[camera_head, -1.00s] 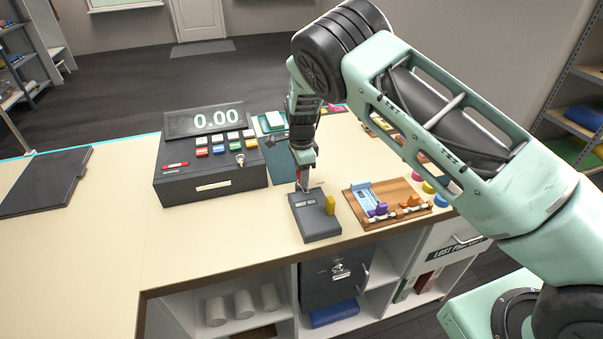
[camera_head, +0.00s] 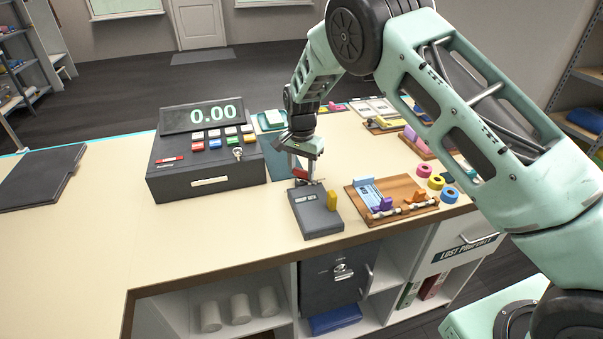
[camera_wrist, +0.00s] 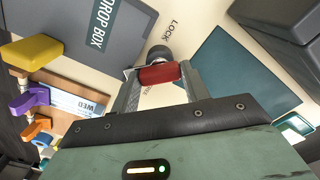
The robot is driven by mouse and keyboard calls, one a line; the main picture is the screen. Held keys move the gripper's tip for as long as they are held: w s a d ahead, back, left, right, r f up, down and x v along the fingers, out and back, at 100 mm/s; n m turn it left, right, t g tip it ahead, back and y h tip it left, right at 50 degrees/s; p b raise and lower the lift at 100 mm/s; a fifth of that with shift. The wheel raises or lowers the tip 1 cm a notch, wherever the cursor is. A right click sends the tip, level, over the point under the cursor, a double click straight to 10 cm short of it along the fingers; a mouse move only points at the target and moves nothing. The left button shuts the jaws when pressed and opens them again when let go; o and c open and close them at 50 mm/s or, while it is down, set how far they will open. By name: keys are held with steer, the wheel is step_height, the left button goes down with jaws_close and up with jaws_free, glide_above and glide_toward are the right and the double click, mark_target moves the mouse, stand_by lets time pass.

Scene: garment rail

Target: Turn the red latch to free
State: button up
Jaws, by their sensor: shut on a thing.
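The red latch (camera_wrist: 160,74) sits between my gripper's two fingers in the wrist view, on a dark round pivot with the word LOCK printed beside it on the counter. My gripper (camera_head: 301,175) points down at the back edge of the grey drop box (camera_head: 316,212) and is shut on the latch. In the head view the red latch (camera_head: 302,174) is partly hidden by the fingers. Another word beside the latch is mostly covered by my gripper. The drop box has a yellow tab (camera_head: 333,200) on its right side.
A dark cash register (camera_head: 206,165) stands left of my gripper. A wooden board (camera_head: 393,213) with a blue card and purple and orange clips lies to the right, near several tape rolls (camera_head: 436,182). A dark green mat (camera_wrist: 240,75) lies behind. The counter's left part is mostly clear.

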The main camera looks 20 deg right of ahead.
mark_target(301, 170)
steer(key=n+b, duration=0.1)
steer(key=n, duration=0.3)
steer(key=shift+n+b, duration=0.3)
steer(key=shift+b, duration=0.1)
steer(key=shift+n+b, duration=0.65)
steer(key=shift+n, duration=1.55)
steer(key=shift+r, duration=0.1)
steer(key=o, duration=1)
steer(key=shift+r, duration=0.1)
step_height(301, 170, up, 17)
steer(key=b, duration=0.3)
steer(key=shift+r, duration=0.1)
